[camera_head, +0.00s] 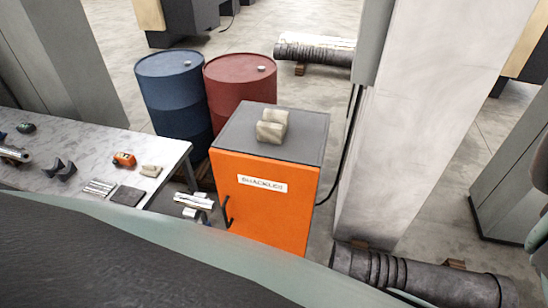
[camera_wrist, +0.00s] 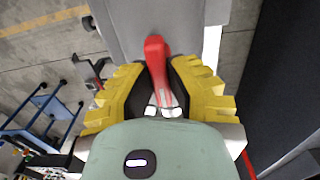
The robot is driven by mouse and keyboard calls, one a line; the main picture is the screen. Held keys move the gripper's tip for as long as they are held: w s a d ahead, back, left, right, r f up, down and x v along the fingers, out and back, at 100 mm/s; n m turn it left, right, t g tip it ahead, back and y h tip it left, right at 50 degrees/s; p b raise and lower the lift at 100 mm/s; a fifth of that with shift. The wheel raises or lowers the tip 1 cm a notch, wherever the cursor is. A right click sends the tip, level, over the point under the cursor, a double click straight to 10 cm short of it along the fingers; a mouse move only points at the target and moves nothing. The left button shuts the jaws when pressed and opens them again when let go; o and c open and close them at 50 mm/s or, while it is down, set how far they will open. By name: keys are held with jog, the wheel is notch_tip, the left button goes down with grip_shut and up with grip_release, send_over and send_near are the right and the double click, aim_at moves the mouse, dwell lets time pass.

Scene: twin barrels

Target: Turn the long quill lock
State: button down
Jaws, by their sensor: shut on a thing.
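In the wrist view, my gripper (camera_wrist: 162,80) has yellow outer fingers with black inner pads. It is shut on a red lever (camera_wrist: 156,50), which I take to be the long quill lock. The lever's rounded red end shows beyond the pads, and its middle lies between them. A shiny metal part shows at its near end, close to my wrist. The lever lies over a grey machine surface (camera_wrist: 122,25). Neither the lever nor my gripper shows in the head view.
In the head view, an orange cabinet (camera_head: 262,215) labelled "SHACKLES" stands beside a workbench (camera_head: 95,135) with small tools. Blue (camera_head: 172,90) and red (camera_head: 240,85) barrels stand behind. A pale column (camera_head: 420,110) rises at right. The wrist view shows a blue cart (camera_wrist: 50,105) at left.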

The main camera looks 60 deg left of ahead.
jog(key=shift+w+f+n+b, duration=0.2)
jog(key=shift+n+b, duration=0.1)
jog(key=shift+b, duration=0.55)
jog(key=n+b, duration=0.1)
jog(key=b, duration=0.2)
jog(key=shift+a+f, duration=0.1)
jog(key=shift+f, duration=0.1)
jog(key=n+b, duration=0.2)
jog(key=b, duration=0.1)
jog(key=shift+n, duration=0.3)
jog(key=n+b, duration=0.2)
jog(key=shift+r+n, duration=0.15)
jog(key=shift+n, duration=0.25)
jog(key=n+b, duration=0.4)
jog(key=shift+n, duration=0.3)
jog(key=n+b, duration=0.3)
jog(key=b, duration=0.1)
jog(key=n+b, duration=0.3)
jog(key=shift+s+b, duration=0.1)
jog(key=shift+b, duration=0.25)
jog(key=shift+r+n, duration=0.2)
jog(key=shift+n, duration=0.2)
